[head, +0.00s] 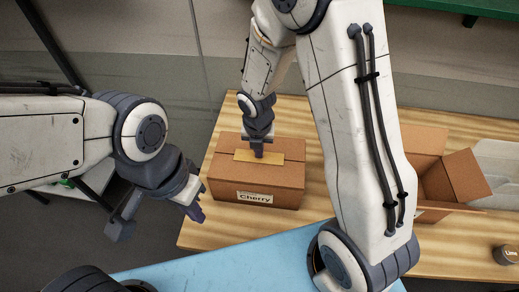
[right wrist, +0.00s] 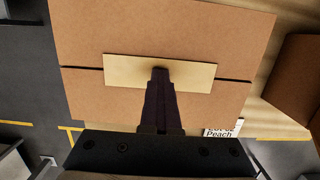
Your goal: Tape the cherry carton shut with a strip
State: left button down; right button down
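The cherry carton (head: 227,193) is a brown box with its top flaps closed and a "Cherry" label on the front. A tan strip (head: 240,155) lies across the middle of its top; in the right wrist view the strip (right wrist: 125,69) straddles the dark seam between the flaps. My right gripper (head: 259,152) points down at the strip, its fingertips together at the strip's middle; it also shows in the right wrist view (right wrist: 160,72). The fingers hide part of the strip. My left gripper (head: 197,213) hangs left of the carton, apart from it; its finger gap is not clear.
An open brown carton (head: 465,175) stands on the wooden table (head: 290,225) at the right, beside a pale grey box (head: 500,165). A dark round item labelled "Lime" (head: 506,254) is at the right edge. A label reading "Peach" (right wrist: 222,131) shows in the right wrist view.

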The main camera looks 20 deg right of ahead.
jog(key=shift+f, duration=0.1)
jog(key=c, duration=1.1)
grip_release()
jog(key=shift+s, duration=0.1)
notch_tip(320, 180, up, 10)
jog(key=s, duration=0.1)
notch_tip(320, 180, up, 7)
jog(key=p, duration=0.7)
send_over(258, 161)
jog(key=shift+s+f+b, duration=0.1)
jog(key=shift+f+b, duration=0.15)
jog(key=shift+b, duration=0.05)
